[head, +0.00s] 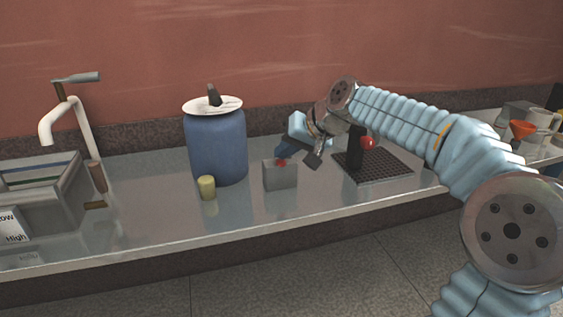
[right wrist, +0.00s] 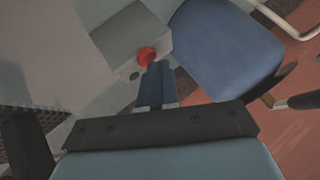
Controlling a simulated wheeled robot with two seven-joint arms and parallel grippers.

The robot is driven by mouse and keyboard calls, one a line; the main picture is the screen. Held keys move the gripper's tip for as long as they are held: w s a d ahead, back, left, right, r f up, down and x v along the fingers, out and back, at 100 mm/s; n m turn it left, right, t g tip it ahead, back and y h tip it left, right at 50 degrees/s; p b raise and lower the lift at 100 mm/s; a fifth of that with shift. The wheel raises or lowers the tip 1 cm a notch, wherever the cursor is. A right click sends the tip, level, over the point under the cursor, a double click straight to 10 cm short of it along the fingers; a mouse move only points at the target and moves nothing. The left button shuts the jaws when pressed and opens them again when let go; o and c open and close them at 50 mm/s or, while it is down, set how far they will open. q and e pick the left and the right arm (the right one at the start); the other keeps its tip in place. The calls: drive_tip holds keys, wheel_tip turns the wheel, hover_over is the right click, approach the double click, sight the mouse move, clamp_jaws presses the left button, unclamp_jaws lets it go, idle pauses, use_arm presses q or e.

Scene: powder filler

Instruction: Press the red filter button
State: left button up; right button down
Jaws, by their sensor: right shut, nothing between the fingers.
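The red filter button (right wrist: 147,55) sits on a small grey box (head: 280,176) on the counter. My left gripper is not in view.
A blue canister (head: 216,148) with a white lid and a small yellow cup (head: 207,187) stand left of the box. A dark grate (head: 390,165) lies to the right. A grey bin (head: 55,195) and a tap (head: 75,125) are at the left.

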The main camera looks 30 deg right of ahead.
sight(285, 162)
idle(0.6)
drive_tip(key=shift+r+p, duration=0.45)
wheel_tip(285, 162, up, 6)
drive_tip(key=p, duration=0.5)
idle(1.3)
